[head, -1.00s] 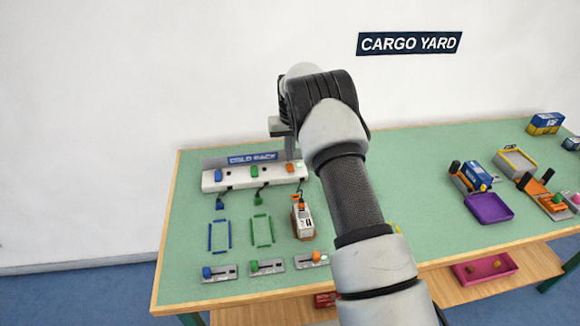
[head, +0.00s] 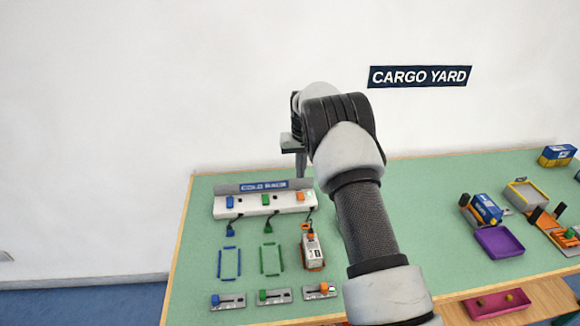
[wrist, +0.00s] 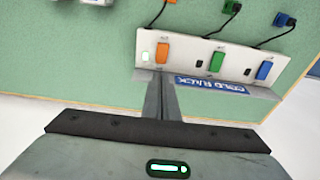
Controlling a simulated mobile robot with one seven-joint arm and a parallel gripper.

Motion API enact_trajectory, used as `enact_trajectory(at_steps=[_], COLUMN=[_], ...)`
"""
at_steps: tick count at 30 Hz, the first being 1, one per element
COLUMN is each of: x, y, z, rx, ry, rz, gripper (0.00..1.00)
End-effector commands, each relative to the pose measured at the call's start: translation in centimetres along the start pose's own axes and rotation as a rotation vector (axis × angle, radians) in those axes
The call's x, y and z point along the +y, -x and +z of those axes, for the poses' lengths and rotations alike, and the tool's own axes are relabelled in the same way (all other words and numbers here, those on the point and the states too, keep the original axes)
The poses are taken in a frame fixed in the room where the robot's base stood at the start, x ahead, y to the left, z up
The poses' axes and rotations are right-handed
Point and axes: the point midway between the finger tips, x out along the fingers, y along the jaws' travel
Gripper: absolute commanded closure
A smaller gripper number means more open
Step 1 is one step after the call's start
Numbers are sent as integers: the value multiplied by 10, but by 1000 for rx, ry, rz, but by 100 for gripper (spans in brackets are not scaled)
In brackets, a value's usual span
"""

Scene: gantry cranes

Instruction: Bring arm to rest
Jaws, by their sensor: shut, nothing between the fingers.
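My arm reaches up over the table in the head view. My gripper (head: 300,165) hangs at its end, pointing down beside the right end of the cold rack (head: 265,203); the arm partly hides it. In the wrist view the fingers of my gripper (wrist: 160,80) are together and empty. They overlap the lower edge of the cold rack (wrist: 190,58) in that view, near its orange switch; whether they touch it I cannot tell.
A white and orange container (head: 312,252) stands right of blue and green outlines. Several sliders (head: 276,296) line the front. A purple tray (head: 499,242) and a blue box (head: 487,208) are at right. The green tabletop (head: 420,210) is bare in between.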

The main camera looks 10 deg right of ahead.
Motion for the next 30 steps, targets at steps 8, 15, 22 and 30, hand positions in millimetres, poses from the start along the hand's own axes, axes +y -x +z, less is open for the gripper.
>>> enact_trajectory(at_steps=[8, 15, 22, 30], x=[3, 5, 4, 2], y=[58, 194, 303, 389], z=[2, 41, 110, 214], rx=[29, 90, 152, 225], ry=[-11, -31, -37, -28], rz=[-6, -24, -37, -39], gripper=[100, 100, 100, 100])
